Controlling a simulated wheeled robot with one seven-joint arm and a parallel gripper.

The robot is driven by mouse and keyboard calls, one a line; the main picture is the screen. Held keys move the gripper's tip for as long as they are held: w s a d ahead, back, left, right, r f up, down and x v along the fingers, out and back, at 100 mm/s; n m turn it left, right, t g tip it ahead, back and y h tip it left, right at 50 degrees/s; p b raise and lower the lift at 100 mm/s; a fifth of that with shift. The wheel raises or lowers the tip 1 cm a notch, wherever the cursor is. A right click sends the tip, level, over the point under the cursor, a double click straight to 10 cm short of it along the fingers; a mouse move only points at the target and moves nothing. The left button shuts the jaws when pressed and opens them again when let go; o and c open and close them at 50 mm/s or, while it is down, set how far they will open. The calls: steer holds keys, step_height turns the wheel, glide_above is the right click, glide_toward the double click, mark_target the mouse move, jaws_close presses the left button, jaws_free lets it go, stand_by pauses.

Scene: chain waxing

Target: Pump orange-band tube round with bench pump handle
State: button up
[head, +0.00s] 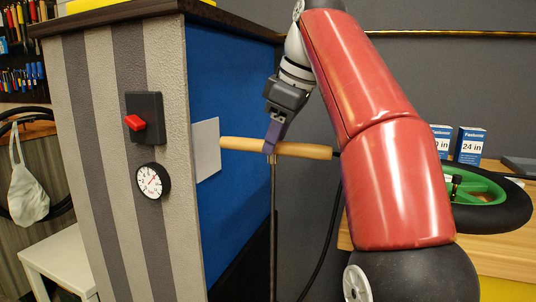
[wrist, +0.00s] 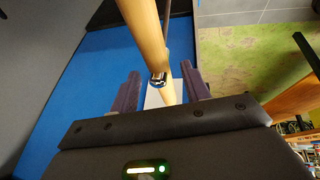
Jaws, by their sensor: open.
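The pump handle is a pale wooden bar (head: 305,150), lying nearly level on top of a thin upright metal rod (head: 273,215) beside the blue panel. My gripper (head: 271,146) reaches down to the bar at its middle, with its purple fingers over it. In the wrist view the wooden bar (wrist: 146,35) and its metal collar (wrist: 158,80) run between the two open fingers (wrist: 160,78), with a gap visible on both sides. A round dial gauge (head: 153,181) is on the striped end panel. I cannot make out an orange-banded tube for certain.
A red switch (head: 135,123) sits above the gauge. At right, a black tyre with a green hub (head: 475,187) lies on the wooden bench (head: 505,245), with blue-and-white boxes (head: 470,144) behind. A black hose (head: 326,235) hangs right of the rod. A white stool (head: 62,262) stands at left.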

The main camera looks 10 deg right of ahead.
mark_target(273, 159)
steer(key=shift+b+x, duration=0.35)
steer(key=shift+x, duration=2.2)
steer(key=shift+c, duration=0.5)
jaws_close()
